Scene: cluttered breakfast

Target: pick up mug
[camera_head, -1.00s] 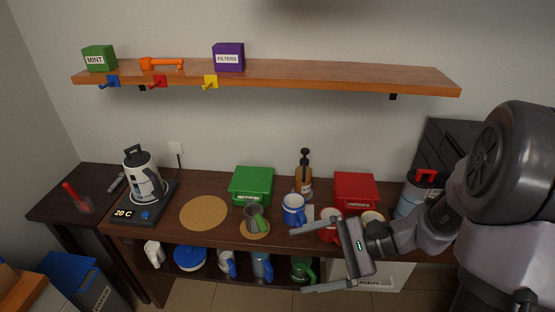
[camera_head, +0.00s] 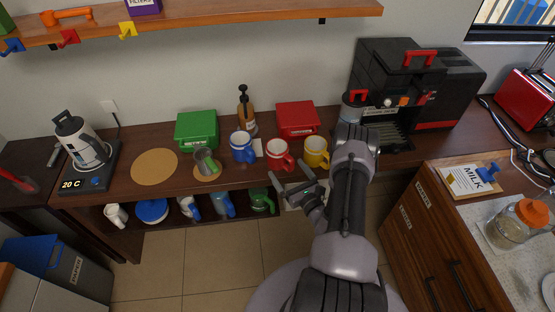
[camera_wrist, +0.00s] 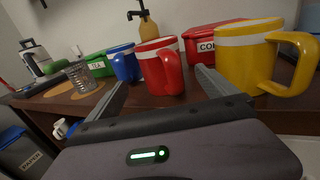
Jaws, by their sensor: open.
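Three mugs with white bands stand upright in a row on the dark wooden counter: a blue mug (camera_head: 243,147), a red mug (camera_head: 279,155) and a yellow mug (camera_head: 316,151). In the wrist view the red mug (camera_wrist: 160,66) is near the middle, between my finger directions, with the blue mug (camera_wrist: 124,65) to its left and the yellow mug (camera_wrist: 250,58) close at right. My gripper (camera_head: 290,182) is open and empty, just in front of the counter edge by the red mug. Several more mugs, including a green one (camera_head: 262,200), stand on the lower shelf.
A red box (camera_head: 297,119), a green box (camera_head: 197,130) and a pump bottle (camera_head: 246,112) stand behind the mugs. A black coffee machine (camera_head: 411,90) stands at right. A round mat (camera_head: 154,167) lies empty.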

